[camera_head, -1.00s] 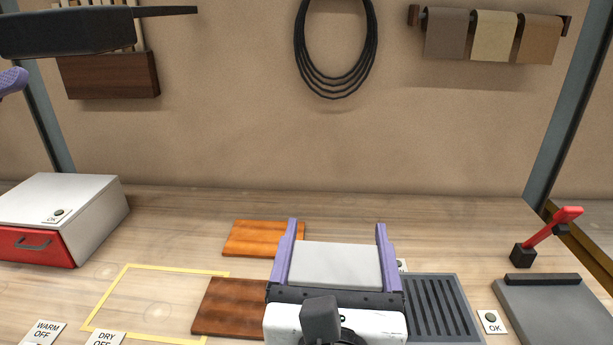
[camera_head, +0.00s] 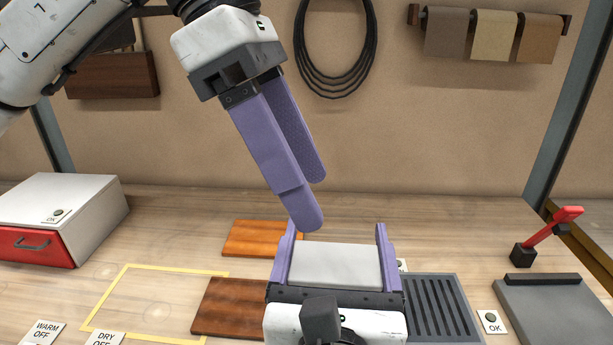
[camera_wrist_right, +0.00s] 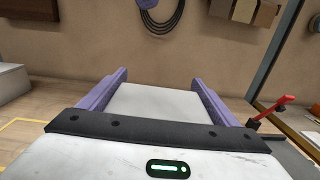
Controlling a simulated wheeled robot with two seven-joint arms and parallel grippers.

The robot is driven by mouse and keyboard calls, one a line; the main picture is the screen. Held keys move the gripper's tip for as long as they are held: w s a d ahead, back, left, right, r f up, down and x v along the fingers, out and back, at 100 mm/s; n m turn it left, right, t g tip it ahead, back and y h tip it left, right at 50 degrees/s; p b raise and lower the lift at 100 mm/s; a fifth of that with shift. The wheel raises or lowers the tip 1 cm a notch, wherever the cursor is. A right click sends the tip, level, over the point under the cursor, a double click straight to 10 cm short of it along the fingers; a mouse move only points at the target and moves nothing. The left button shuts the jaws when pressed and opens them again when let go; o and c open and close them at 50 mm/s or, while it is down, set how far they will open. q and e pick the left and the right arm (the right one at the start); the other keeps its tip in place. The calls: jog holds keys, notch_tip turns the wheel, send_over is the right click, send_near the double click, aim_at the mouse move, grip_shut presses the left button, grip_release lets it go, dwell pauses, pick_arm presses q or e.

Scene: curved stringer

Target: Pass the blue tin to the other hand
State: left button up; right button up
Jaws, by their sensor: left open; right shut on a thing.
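My right gripper (camera_head: 334,232) is at the bottom centre, its two purple fingers on either side of a pale grey, flat-topped thing (camera_head: 335,265). The same thing shows between the fingers in the right wrist view (camera_wrist_right: 158,104). No blue shows on it in either view; its lower sides are hidden. My left gripper (camera_head: 313,200) is open and empty, pointing down and to the right. In the head view its near fingertip appears just above the right gripper's left finger. Part of it shows at the top of the right wrist view (camera_wrist_right: 147,4).
A white box with a red drawer (camera_head: 62,215) stands at the left. Wooden pieces (camera_head: 258,238) and a dark slotted plate (camera_head: 440,305) lie around my right gripper. A red lever (camera_head: 565,216) stands at the right. The bench behind is clear.

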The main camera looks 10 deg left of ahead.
aim_at(335, 260)
pick_arm(q)
jog(key=shift+t+y, duration=0.5)
jog(key=shift+y, duration=0.4)
jog(key=x, duration=0.9)
jog(key=w+x, duration=0.1)
jog(key=x, duration=0.3)
jog(key=shift+w+f, duration=0.1)
jog(key=shift+f, duration=0.2)
jog(key=c, duration=1)
jog(key=shift+c, duration=0.7)
pick_arm(e)
jog(key=o, duration=1.3)
jog(key=shift+s, duration=0.15)
